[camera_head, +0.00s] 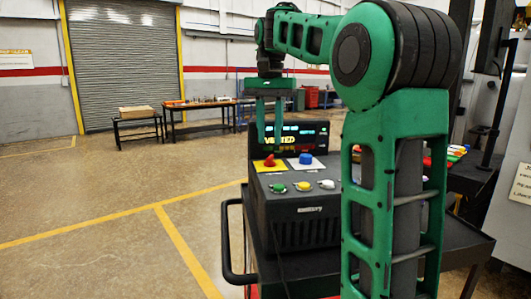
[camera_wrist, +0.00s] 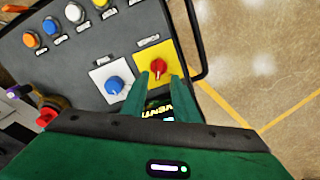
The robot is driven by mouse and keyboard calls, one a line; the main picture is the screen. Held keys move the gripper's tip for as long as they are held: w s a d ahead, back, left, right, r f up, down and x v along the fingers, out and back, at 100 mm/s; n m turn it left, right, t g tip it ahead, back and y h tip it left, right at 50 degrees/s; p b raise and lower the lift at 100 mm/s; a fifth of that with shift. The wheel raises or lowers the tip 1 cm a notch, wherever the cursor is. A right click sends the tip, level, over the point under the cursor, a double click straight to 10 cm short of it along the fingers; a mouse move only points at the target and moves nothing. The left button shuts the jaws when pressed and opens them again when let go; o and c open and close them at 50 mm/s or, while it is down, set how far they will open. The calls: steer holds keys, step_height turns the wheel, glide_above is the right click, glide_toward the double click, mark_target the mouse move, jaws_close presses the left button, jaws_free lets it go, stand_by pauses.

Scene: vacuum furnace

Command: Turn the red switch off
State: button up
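The red switch (camera_head: 269,160) is a knob on a yellow square plate on top of a dark control box (camera_head: 300,208). In the wrist view the red switch (camera_wrist: 158,67) shows just beyond and between my fingertips. My gripper (camera_head: 269,144) points down above the switch, with its two green fingers apart and nothing held. In the wrist view my gripper (camera_wrist: 160,80) is also open, and its fingers cover part of the yellow plate. I cannot tell whether the fingertips touch the knob.
A blue knob (camera_head: 306,158) on a white plate sits right beside the red switch. Green, yellow and white buttons (camera_head: 303,186) line the box's front. A display (camera_head: 287,140) reading "VENTED" stands behind. A cart handle (camera_head: 232,245) juts out left; the floor beyond is open.

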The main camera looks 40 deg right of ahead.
mark_target(270, 156)
steer(key=shift+f, duration=2.6)
steer(key=shift+c, duration=0.6)
steer(key=shift+s, duration=0.1)
jaws_close()
steer(key=shift+a, duration=0.1)
